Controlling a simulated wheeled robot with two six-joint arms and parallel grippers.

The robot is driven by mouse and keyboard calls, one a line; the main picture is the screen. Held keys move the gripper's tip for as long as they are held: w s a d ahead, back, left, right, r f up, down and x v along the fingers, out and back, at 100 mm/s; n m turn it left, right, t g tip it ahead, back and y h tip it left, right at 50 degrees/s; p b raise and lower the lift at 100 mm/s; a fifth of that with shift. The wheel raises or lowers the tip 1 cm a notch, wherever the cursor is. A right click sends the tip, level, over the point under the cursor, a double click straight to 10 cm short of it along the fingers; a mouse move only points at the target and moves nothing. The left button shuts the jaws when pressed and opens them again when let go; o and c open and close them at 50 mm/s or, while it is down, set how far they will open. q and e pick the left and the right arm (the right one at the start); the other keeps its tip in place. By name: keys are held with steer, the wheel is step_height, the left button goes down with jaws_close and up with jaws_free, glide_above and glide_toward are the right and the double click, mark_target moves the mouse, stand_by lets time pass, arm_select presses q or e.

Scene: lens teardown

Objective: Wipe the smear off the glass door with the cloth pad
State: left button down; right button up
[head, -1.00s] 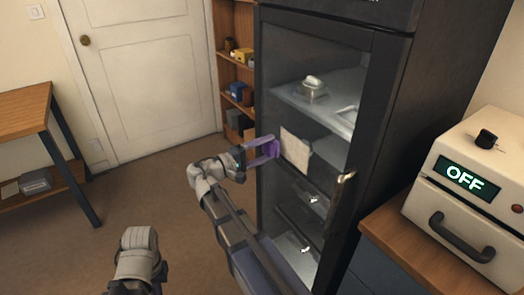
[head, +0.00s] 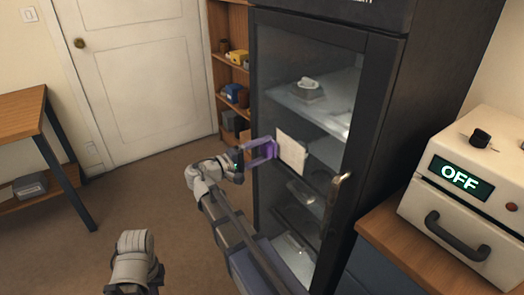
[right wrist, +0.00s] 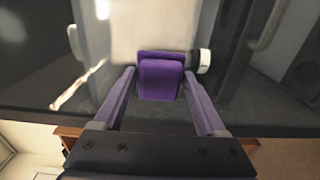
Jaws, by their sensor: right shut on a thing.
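My right gripper (head: 268,150) is shut on the purple grip (right wrist: 160,78) of the cloth pad. The pad (head: 291,152) shows as a pale, upright square in front of the glass door. In the right wrist view the grip lies between my two purple fingers, with a pale panel behind it. The glass door (head: 310,75) is dark-framed and shut, with a brass handle (head: 336,200) on its right side. I cannot tell whether the pad touches the glass. I cannot make out a clear smear; reflections and the pad cover parts of the glass. My left gripper is out of view.
Behind the glass are shelves with a small pale item (head: 308,88). A wooden counter (head: 425,250) with a white machine (head: 470,185) reading OFF stands at right. A bookshelf (head: 232,60) stands behind the cabinet, and a wooden table (head: 20,115) at left. Floor between is clear.

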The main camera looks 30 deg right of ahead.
mark_target(297, 162)
steer(key=shift+d, duration=0.65)
steer(key=shift+s, duration=0.1)
steer(key=shift+s, duration=1.65)
steer(key=shift+s+d, duration=0.15)
steer(key=shift+s, duration=0.7)
steer(key=shift+s+d, duration=0.15)
steer(key=shift+s, duration=0.65)
steer(key=shift+s, duration=0.15)
steer(key=shift+s+d, duration=0.1)
steer(key=shift+s, duration=1.55)
